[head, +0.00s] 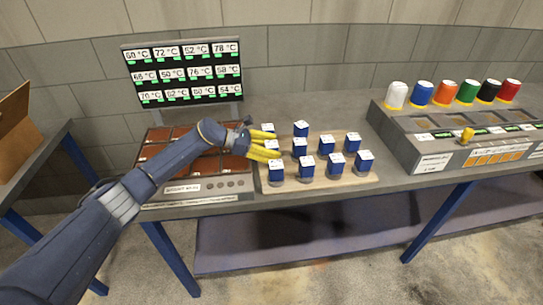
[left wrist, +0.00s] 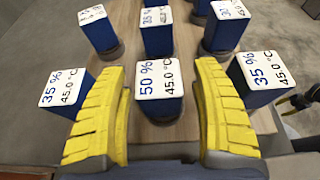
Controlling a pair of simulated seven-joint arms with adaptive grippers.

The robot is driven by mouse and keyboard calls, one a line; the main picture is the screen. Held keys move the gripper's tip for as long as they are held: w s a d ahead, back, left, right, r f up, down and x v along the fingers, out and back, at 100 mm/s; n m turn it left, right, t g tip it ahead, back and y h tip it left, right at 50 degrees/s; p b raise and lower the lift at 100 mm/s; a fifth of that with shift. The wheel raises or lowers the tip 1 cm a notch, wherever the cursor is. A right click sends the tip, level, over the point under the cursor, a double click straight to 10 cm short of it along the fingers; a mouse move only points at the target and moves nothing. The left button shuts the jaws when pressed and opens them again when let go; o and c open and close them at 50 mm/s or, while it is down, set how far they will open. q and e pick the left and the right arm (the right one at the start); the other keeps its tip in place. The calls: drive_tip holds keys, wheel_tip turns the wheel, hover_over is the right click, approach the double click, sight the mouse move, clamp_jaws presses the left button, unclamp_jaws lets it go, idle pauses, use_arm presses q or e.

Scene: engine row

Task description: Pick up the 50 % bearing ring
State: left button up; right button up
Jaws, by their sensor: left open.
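In the head view, my left gripper (head: 281,147) reaches in from the left at the left end of the rows of blue blocks. Its fingers partly cover the block between them there.
Blocks labelled 35 % stand close outside each finger, left (left wrist: 68,92) and right (left wrist: 262,76). Several more blue blocks stand beyond on the wooden board (head: 318,184). A temperature display (head: 185,72) stands behind; a grey console (head: 430,150) with coloured caps stands right.

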use_arm(q)
drive_tip(key=shift+c, duration=0.5)
drive_tip(key=shift+r, duration=0.1)
clamp_jaws()
